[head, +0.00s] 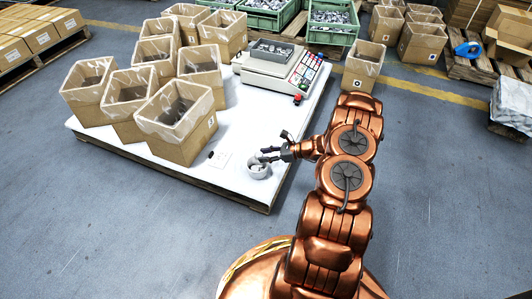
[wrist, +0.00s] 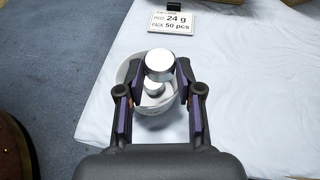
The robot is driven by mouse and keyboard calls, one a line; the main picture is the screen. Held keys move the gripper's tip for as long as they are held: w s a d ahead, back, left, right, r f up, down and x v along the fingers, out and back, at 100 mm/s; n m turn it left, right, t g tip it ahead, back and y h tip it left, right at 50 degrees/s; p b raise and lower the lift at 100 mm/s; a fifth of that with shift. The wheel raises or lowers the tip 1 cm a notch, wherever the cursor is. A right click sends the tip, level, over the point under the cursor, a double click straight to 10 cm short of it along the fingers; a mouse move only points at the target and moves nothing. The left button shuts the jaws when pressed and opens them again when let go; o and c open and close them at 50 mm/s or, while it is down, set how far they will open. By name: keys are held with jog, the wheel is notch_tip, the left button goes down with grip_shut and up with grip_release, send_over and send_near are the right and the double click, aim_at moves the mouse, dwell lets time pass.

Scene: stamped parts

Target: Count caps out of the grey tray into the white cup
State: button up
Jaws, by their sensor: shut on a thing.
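The white cup (head: 258,171) stands near the front edge of the white-topped platform in the head view. It also shows in the wrist view (wrist: 135,78), below and between my fingers. My gripper (wrist: 159,72) is shut on a shiny silver cap (wrist: 159,63), held over the cup's opening. Another silver cap (wrist: 154,88) lies inside the cup, partly hidden by the held one. In the head view my gripper (head: 268,155) is at the cup's rim. The grey tray (head: 272,52) sits on the scale at the back of the platform; its contents are too small to tell.
Open cardboard boxes (head: 176,120) with liners crowd the platform's left. A scale (head: 300,72) with keys stands behind. The white surface right of the cup is clear.

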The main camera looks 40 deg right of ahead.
jog(key=shift+f, duration=0.2)
jog(key=o, duration=1)
jog(key=shift+c, duration=0.2)
jog(key=v, duration=1.2)
